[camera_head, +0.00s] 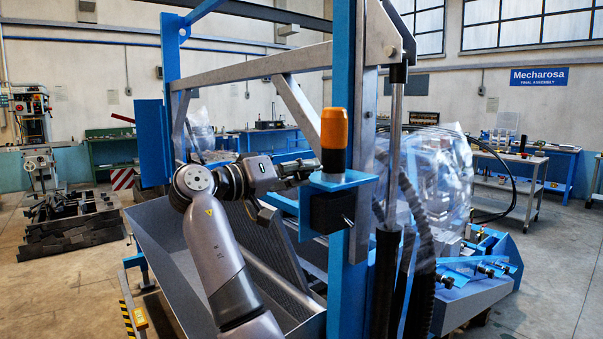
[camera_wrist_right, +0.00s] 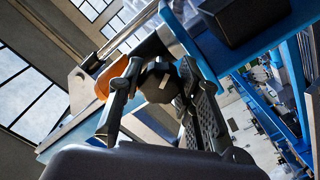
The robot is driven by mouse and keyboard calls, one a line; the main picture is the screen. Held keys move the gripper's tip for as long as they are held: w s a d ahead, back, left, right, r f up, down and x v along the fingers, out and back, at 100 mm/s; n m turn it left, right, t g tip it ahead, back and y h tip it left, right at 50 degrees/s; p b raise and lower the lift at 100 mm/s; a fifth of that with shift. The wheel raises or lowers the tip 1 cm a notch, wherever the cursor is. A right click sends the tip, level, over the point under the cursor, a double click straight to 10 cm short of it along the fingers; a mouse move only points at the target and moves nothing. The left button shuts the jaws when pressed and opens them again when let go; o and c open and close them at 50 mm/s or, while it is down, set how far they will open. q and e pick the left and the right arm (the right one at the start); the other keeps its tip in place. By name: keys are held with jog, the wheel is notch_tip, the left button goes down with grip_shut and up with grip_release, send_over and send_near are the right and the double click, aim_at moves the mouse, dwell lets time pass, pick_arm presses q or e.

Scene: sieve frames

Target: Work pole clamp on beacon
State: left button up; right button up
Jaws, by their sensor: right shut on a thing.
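The beacon (camera_head: 334,130) has an orange lens on a dark cylindrical base and stands upright on a blue bracket plate (camera_head: 345,181) on the blue post. Its orange part also shows in the wrist view (camera_wrist_right: 108,78), behind the left finger. My right gripper (camera_head: 303,170) reaches in from the left, level with the beacon's dark base, just above the plate. In the wrist view, its fingers (camera_wrist_right: 162,92) are shut on a dark faceted knob (camera_wrist_right: 158,80), which seems to be the pole clamp's. The clamp body is largely hidden. My left gripper is not in view.
A black block (camera_head: 331,212) hangs under the plate. The blue post (camera_head: 343,60) and a grey cylinder rod stand close to the right of the beacon. A grey diagonal brace (camera_head: 297,105) runs behind it. The sieve trough (camera_head: 165,250) lies below my arm.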

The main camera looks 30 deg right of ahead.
jog(key=shift+f, duration=0.25)
jog(key=o, duration=1.2)
jog(key=shift+r, duration=0.2)
jog(key=shift+a, duration=0.1)
jog(key=a, duration=0.8)
jog(key=s+a, duration=0.1)
jog(key=a, duration=0.3)
